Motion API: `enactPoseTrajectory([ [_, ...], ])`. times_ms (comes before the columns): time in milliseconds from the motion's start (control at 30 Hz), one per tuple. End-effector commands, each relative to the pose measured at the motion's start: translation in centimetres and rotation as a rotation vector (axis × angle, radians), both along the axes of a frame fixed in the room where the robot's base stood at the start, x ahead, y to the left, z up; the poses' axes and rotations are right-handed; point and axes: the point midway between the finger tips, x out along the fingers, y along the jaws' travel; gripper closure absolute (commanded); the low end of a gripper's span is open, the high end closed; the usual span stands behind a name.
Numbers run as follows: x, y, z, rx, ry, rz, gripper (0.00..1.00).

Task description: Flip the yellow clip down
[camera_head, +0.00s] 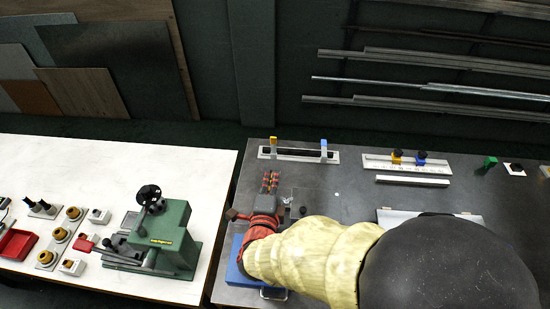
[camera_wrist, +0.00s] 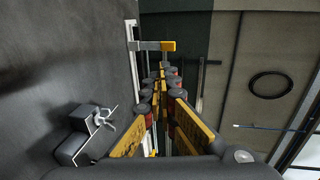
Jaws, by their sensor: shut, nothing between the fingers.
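The yellow clip (camera_head: 273,141) stands upright at the left end of a white rail plate (camera_head: 334,156) near the back left of the dark table. In the wrist view, the yellow clip (camera_wrist: 168,46) is the yellow tip of a grey arm that sticks out from the plate (camera_wrist: 131,62). My gripper (camera_head: 270,174) is shut and empty, on the near side of the plate. In the wrist view, my gripper's fingertips (camera_wrist: 162,72) point toward the clip and appear apart from it. The fingers hide part of the view beyond them.
A blue-tipped clip (camera_head: 323,144) stands at the plate's right end. A second plate with yellow and blue knobs (camera_head: 410,166) lies farther right, with a green block (camera_head: 490,161) beyond it. A grey block with a small valve (camera_wrist: 88,130) sits left of my fingers.

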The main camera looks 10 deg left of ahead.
Motion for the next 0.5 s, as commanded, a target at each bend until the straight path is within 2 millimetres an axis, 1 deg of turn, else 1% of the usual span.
enactPoseTrajectory([
  [167, 2.3, 0.0, -0.8, 0.000, 0.001, -0.004, 1.00],
  [500, 8.8, 0.4, -2.3, 0.000, 0.000, -0.004, 1.00],
])
